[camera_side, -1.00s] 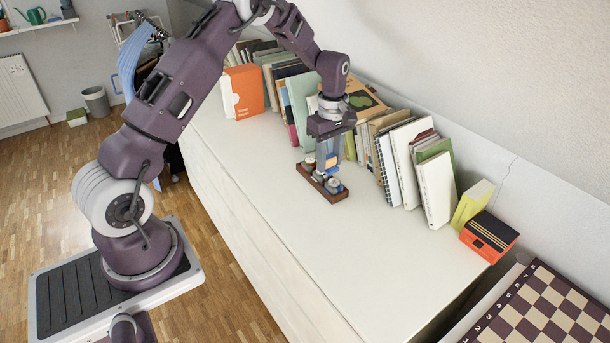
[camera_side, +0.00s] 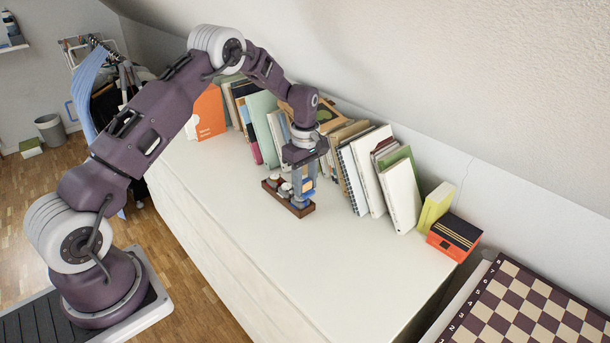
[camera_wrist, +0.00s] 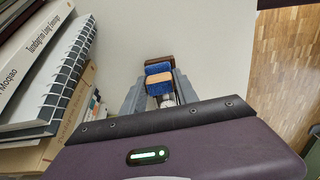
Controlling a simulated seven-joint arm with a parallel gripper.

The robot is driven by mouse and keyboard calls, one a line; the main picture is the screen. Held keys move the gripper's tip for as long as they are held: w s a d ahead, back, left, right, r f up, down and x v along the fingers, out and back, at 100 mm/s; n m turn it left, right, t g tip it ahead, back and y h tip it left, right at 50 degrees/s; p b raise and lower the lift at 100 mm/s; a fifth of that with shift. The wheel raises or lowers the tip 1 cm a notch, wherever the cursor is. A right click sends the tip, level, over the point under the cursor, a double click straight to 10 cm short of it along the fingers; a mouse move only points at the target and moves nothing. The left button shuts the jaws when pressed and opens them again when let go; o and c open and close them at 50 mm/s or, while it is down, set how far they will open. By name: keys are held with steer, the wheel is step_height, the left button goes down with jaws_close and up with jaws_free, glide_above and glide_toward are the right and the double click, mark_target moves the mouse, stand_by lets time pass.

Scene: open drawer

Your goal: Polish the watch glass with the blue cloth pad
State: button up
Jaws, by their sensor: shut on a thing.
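A small dark brown wooden tray (camera_side: 305,211) stands on the white cabinet top in the side view. Pale round pieces (camera_side: 285,189) sit on it; I cannot tell which one is the watch glass. My gripper (camera_side: 303,186) points down at the tray's right part and is shut on the blue cloth pad (camera_side: 308,184). In the wrist view the pad shows a tan block (camera_wrist: 158,78) with blue beside it, between my fingers (camera_wrist: 158,92). The tray's end (camera_wrist: 159,60) shows just beyond. The pad's underside is hidden, so I cannot tell whether it touches anything.
A row of leaning books (camera_side: 365,170) stands close behind the tray, along the wall. A yellow block (camera_side: 435,207) and an orange and black box (camera_side: 454,236) are further right. A chessboard (camera_side: 530,315) lies at the lower right. The cabinet top (camera_side: 330,250) in front is clear.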

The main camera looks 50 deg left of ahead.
steer(key=shift+f, duration=0.45)
steer(key=shift+a+f, duration=0.4)
steer(key=shift+f, duration=0.35)
jaws_close()
steer(key=shift+a, duration=1.55)
steer(key=d, duration=0.4)
steer(key=shift+r, duration=4.1)
